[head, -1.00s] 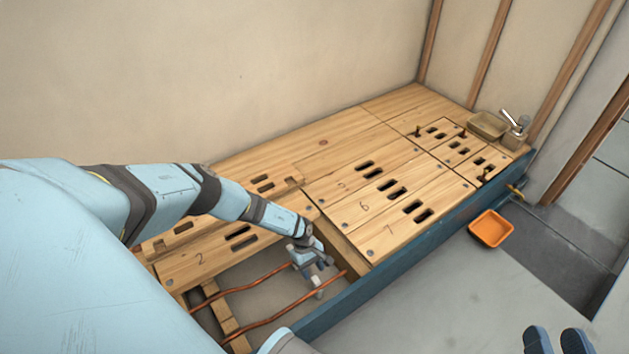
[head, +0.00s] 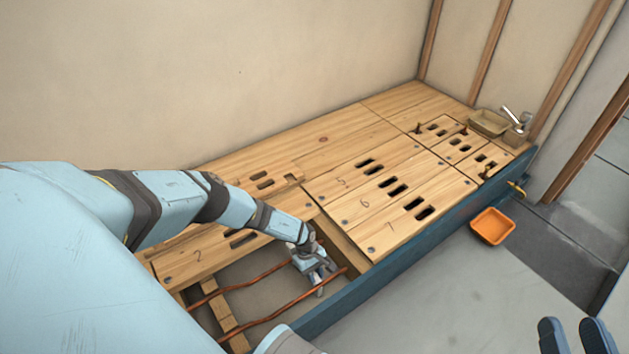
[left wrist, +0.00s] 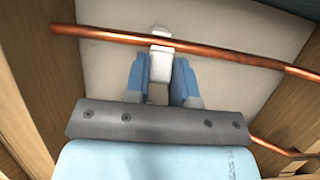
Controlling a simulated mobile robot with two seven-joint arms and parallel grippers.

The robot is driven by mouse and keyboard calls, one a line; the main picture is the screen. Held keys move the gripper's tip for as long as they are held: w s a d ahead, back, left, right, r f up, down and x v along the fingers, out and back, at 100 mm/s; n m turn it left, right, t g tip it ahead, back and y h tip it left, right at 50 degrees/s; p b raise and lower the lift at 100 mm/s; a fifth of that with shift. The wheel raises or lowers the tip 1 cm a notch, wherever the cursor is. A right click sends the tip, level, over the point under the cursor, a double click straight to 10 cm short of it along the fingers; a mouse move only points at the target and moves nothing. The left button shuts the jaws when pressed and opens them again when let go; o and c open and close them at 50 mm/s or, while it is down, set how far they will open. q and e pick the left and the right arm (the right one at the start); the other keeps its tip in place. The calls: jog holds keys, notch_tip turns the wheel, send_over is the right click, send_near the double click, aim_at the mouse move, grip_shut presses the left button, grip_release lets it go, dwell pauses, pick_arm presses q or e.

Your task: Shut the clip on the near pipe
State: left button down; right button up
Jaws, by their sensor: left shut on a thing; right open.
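Two copper pipes run through the open bay in the wooden floor. The near pipe (head: 285,308) also crosses the top of the left wrist view (left wrist: 230,51). A small white clip (left wrist: 160,62) sits at this pipe, its top end overlapping the pipe; it also shows small in the head view (head: 319,291). My left gripper (left wrist: 160,75) has its blue fingers on both sides of the clip and is shut on it. I cannot tell whether the clip is latched. My right gripper (head: 570,327) is open and empty at the bottom right of the head view.
The far pipe (head: 245,282) lies behind the near one. A blue beam (head: 345,303) edges the bay in front, and numbered boards (head: 370,200) lie around it.

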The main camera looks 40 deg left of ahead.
pick_arm(q)
jog(key=shift+d+r+p, duration=0.1)
jog(key=shift+r+p, duration=0.05)
jog(key=shift+p, duration=0.25)
jog(key=shift+s+d+r+y+p, duration=0.15)
jog(key=shift+d+y+p, duration=0.1)
jog(key=shift+y+p, duration=0.6)
jog(key=shift+d+t+y+p, duration=0.3)
jog(key=shift+t+y+p, duration=0.15)
jog(key=shift+p, duration=0.75)
jog(key=shift+d+y+p, duration=0.15)
jog(key=shift+y+p, duration=0.25)
jog(key=shift+p, duration=0.05)
jog(key=shift+s+d+t+y+p, duration=0.15)
jog(key=shift+d+t+y+p, duration=0.1)
jog(key=shift+y+p, duration=0.45)
jog(key=shift+d+f+t+y+p, duration=0.3)
jog(key=shift+f+y+p, duration=0.1)
jog(key=shift+y, duration=0.4)
pick_arm(e)
jog(key=shift+s+a+r+m+h, duration=0.1)
jog(key=shift+s+a+r+m, duration=0.1)
jog(key=shift+s+r+m, duration=0.35)
jog(key=shift+s+a+r+m+h, duration=0.1)
jog(key=shift+s+a+r+m, duration=0.1)
jog(key=shift+r+m, duration=0.55)
jog(key=shift+s+a+r+m+h, duration=0.15)
jog(key=shift+s+r+m, duration=0.3)
jog(key=shift+r, duration=0.3)
